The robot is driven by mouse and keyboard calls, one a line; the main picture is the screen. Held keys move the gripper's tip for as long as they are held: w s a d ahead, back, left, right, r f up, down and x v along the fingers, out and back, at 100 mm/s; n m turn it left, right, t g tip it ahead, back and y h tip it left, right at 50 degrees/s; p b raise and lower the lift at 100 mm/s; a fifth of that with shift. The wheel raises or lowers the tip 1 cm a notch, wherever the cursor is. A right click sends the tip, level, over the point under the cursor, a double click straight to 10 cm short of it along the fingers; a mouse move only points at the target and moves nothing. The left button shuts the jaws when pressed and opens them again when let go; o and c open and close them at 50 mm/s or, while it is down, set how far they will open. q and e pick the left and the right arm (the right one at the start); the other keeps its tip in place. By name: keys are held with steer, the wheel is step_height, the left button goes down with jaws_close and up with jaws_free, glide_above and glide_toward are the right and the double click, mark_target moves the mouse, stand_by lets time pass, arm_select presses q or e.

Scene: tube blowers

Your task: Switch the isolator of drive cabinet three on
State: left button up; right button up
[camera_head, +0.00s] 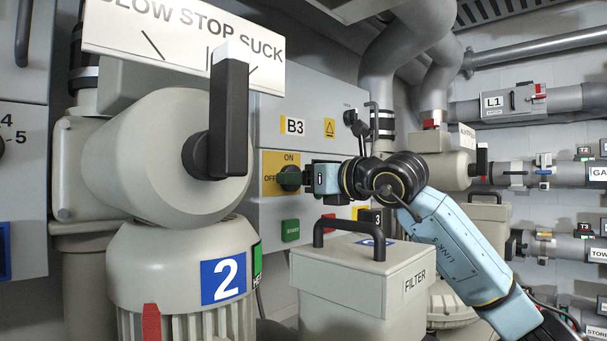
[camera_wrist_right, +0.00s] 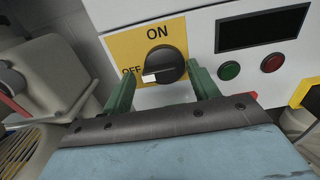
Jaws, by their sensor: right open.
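Drive cabinet three, the grey box labelled B3 (camera_head: 335,95), stands behind the blower with the 2 plate. Its isolator is a dark rotary knob (camera_head: 289,179) on a yellow plate (camera_head: 281,160) marked ON and OFF. In the right wrist view the knob (camera_wrist_right: 165,66) has its white mark toward OFF, at left. My right gripper (camera_head: 306,178) is at the knob, coming from the right. In the wrist view its two green fingers (camera_wrist_right: 162,72) are open, one on each side of the knob, with visible gaps. My left gripper is out of view.
A green button (camera_head: 290,230) and a red button (camera_head: 329,217) sit below the knob. A filter box (camera_head: 345,285) with a black handle stands under my right arm. A black lever (camera_head: 229,118) stands upright at the front left. Labelled pipes line the right wall.

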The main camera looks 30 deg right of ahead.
steer(key=c, duration=1)
steer(key=m+b, duration=0.2)
steer(key=m, duration=0.4)
steer(key=m+b, duration=0.3)
steer(key=m, duration=0.3)
steer(key=m+b, duration=0.2)
steer(key=m, duration=0.3)
steer(key=shift+w+d+r+m+b, duration=0.1)
steer(key=shift+d+r+m+b, duration=0.2)
steer(key=shift+m, duration=0.1)
steer(key=o, duration=1)
